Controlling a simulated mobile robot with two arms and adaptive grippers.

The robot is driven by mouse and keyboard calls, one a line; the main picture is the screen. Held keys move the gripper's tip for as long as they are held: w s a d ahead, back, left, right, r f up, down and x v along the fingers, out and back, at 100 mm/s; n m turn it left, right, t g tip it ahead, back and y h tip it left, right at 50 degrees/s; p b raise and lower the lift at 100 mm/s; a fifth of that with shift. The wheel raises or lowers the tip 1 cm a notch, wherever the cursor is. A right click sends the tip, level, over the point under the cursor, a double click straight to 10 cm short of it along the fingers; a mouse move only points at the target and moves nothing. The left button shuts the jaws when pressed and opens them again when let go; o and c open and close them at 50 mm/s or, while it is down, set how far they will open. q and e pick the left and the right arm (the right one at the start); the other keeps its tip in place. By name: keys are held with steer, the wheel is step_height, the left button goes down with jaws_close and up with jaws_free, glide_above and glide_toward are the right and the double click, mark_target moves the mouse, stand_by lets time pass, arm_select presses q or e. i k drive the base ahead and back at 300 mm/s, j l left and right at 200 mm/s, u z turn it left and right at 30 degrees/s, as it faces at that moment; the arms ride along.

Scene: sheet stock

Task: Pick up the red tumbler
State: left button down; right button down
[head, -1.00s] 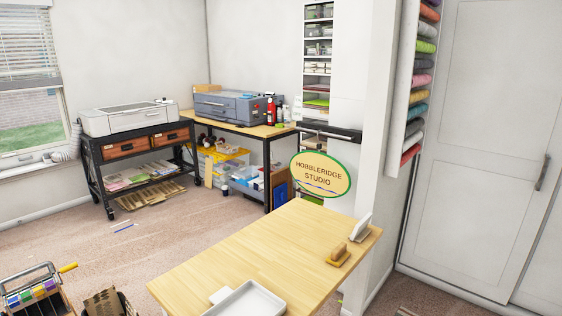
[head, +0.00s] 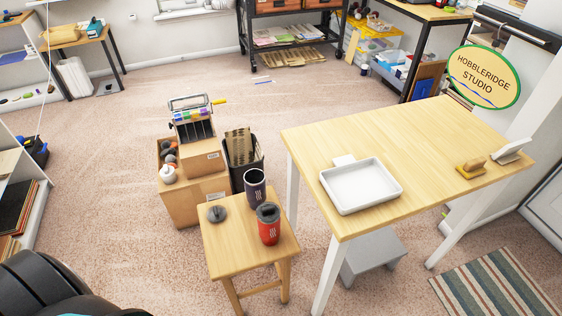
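The red tumbler (head: 268,226) stands upright on a small wooden stool (head: 232,258) near the bottom middle of the head view. It has a dark grey lid and a small white mark on its side. A dark tumbler (head: 255,190) stands just behind it on the stool and appears open at the top. A round dark grey object (head: 217,214), perhaps a lid, lies at the stool's left. Neither gripper shows in the view.
A tall wooden table (head: 420,160) with a white tray (head: 360,186) stands right of the stool. Cardboard boxes (head: 183,200) and a dark bin (head: 243,160) stand behind the stool. A striped mat (head: 497,288) lies at the lower right. Carpet (head: 110,200) is open on the left.

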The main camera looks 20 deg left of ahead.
mark_target(269, 234)
steer(key=u, duration=0.85)
